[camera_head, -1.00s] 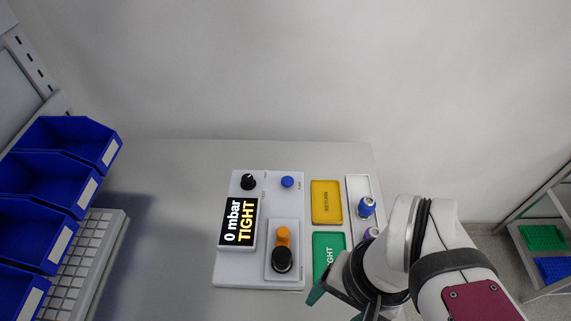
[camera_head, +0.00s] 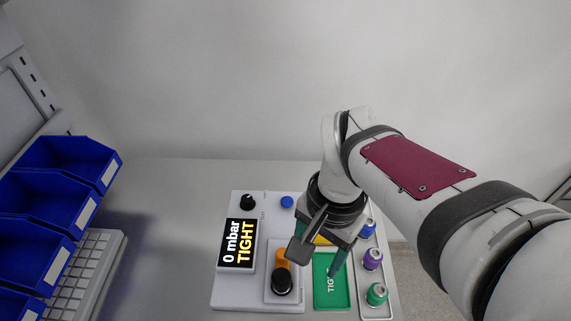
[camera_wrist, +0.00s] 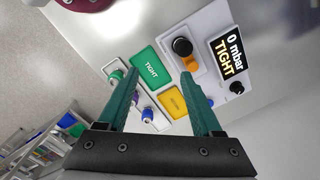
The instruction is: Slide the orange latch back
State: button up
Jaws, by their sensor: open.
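The orange latch (camera_head: 282,257) sits on a raised plate of the white test unit (camera_head: 232,292), just behind a black round part (camera_head: 282,281). The latch also shows in the wrist view (camera_wrist: 190,63), touching or close beside the black part (camera_wrist: 182,47). My gripper (camera_head: 318,262) is open and empty, above the tray area to the right of the latch. In the wrist view its green fingers (camera_wrist: 160,85) stand wide apart, with the right finger near the latch in the picture. The display (camera_head: 238,243) reads "0 mbar TIGHT".
A green TIGHT tray (camera_head: 322,294) and a mostly hidden yellow tray (camera_wrist: 175,104) lie right of the unit. A white rack holds blue, purple (camera_head: 372,258) and green (camera_head: 376,293) capped parts. Blue bins (camera_head: 62,165) stand at the left.

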jog(key=m, duration=0.2)
send_near(282, 253)
jog(key=shift+h, duration=0.4)
jog(key=f, duration=0.8)
jog(key=shift+s+a+f, duration=0.1)
jog(key=shift+a+f, duration=0.2)
jog(key=shift+f, duration=0.1)
grip_shut()
jog(key=shift+r, duration=0.1)
